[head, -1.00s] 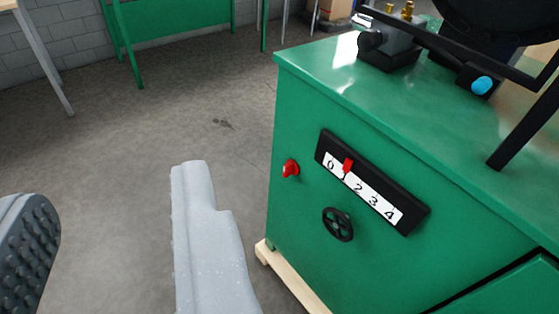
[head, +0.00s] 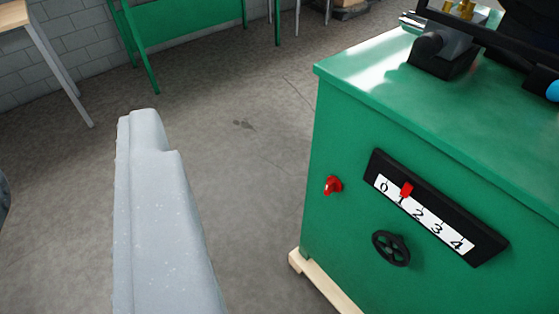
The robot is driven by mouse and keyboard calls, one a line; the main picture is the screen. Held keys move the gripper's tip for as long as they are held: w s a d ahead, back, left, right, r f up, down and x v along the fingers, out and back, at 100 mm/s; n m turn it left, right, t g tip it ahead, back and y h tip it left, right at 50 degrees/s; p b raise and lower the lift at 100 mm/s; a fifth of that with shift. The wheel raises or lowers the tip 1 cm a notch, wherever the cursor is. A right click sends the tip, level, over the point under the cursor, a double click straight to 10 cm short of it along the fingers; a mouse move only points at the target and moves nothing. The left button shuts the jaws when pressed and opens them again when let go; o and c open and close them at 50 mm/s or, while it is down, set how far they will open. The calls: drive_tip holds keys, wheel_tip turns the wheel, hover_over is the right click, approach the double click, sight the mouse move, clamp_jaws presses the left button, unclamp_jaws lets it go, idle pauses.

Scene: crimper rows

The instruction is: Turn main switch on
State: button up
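The green machine cabinet (head: 345,130) stands at the right. On its front is a small red rotary switch (head: 333,186), left of a black panel with a white scale marked 0 to 4. A red pointer (head: 406,190) on that scale sits near 1. I cannot tell which of the red parts is the main switch. My gripper (head: 72,160) is empty, left of the cabinet and apart from it. One light grey finger shows large; only a dark sliver of the other shows at the left edge. The fingers are wide apart.
A black handwheel (head: 391,248) is below the scale. Black machine parts (head: 445,50) stand on the cabinet top. A pale wooden base (head: 325,285) juts out at the cabinet's foot. Concrete floor (head: 250,170) is clear between finger and cabinet. Green and wooden tables stand behind.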

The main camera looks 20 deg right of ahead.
drive_tip(key=w+a+f+m+t+h+p, duration=0.1)
drive_tip(key=w+f+m+p, duration=0.15)
drive_tip(key=w, duration=1.05)
drive_tip(key=w+f+m+t+h+p, duration=0.2)
drive_tip(key=w+f, duration=0.1)
drive_tip(key=w, duration=0.9)
drive_tip(key=w+d+f+m+h+p, duration=0.2)
drive_tip(key=w+d+f+m+h, duration=0.1)
drive_tip(key=w+f, duration=0.4)
drive_tip(key=m+g+h+p, duration=0.7)
drive_tip(key=g+h, duration=0.5)
drive_tip(key=g, duration=0.1)
approach(326, 189)
drive_tip(key=b+x, duration=0.1)
drive_tip(key=x, duration=0.4)
drive_tip(key=b+x, duration=0.1)
drive_tip(key=x, duration=0.1)
drive_tip(key=shift+w+d+f+b, duration=0.15)
drive_tip(key=shift+d+f+b, duration=0.15)
drive_tip(key=shift+w+d+r, duration=0.1)
drive_tip(key=shift+w+d, duration=0.15)
drive_tip(key=shift+d, duration=0.3)
